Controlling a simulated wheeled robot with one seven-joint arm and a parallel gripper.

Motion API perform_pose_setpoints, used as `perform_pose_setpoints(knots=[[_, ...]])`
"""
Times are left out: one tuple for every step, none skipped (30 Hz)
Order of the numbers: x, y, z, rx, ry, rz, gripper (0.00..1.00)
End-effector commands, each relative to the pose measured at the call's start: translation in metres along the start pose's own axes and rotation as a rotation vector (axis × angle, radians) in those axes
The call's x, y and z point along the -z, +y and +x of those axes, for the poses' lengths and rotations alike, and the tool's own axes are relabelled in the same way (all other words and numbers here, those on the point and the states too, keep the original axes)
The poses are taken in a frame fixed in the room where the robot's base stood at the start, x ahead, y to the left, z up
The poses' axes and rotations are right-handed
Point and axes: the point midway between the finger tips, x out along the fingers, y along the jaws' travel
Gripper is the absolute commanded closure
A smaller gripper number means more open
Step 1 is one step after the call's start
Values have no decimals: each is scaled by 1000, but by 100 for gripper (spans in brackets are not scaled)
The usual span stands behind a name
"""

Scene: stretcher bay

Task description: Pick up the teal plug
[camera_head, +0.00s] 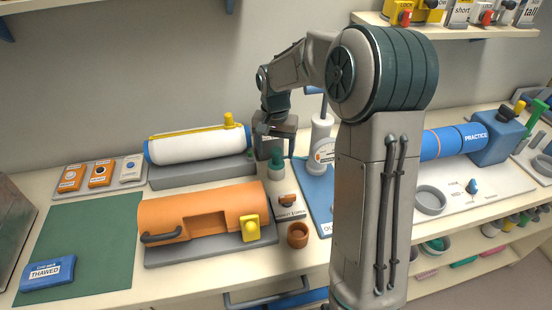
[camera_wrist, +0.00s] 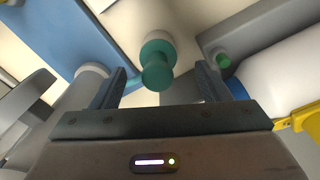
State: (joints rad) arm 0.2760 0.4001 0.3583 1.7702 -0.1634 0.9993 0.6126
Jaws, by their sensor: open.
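The teal plug (camera_head: 275,163) stands upright on the bench, on a pale teal-edged base, below my gripper in the head view. In the wrist view the teal plug (camera_wrist: 157,72) lies ahead of the jaws, near the middle of the gap between the fingers. My gripper (camera_head: 275,152) points down over it; in the wrist view its two dark fingers (camera_wrist: 172,88) are wide apart with nothing held. Whether the fingers are level with the plug's top is hard to tell.
A white cylinder (camera_head: 195,144) on a grey block is left of the plug. In front are an orange housing (camera_head: 190,205) with a yellow knob and a small brown ring (camera_head: 297,236).

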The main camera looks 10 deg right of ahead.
Motion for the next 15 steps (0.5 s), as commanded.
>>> perform_pose_setpoints(knots=[[0, 2, 8, -2, -7, 1, 31], [1, 3, 12, -1, -6, 1, 31], [1, 3, 19, -2, -6, 0, 31], [1, 2, 23, -1, -5, 0, 31], [1, 2, 26, -1, -5, 0, 31], [1, 2, 30, -1, -4, 0, 31], [1, 2, 32, 0, -3, 0, 31], [1, 2, 34, 0, -2, 0, 31], [1, 2, 35, 0, -2, 0, 31], [1, 2, 35, 0, -1, -1, 31], [1, 2, 36, 0, -1, 0, 31], [1, 2, 36, 0, -1, 0, 31], [1, 2, 36, 0, -1, 0, 31], [1, 2, 36, 0, -1, 0, 31], [1, 2, 35, 0, -1, 0, 31]])
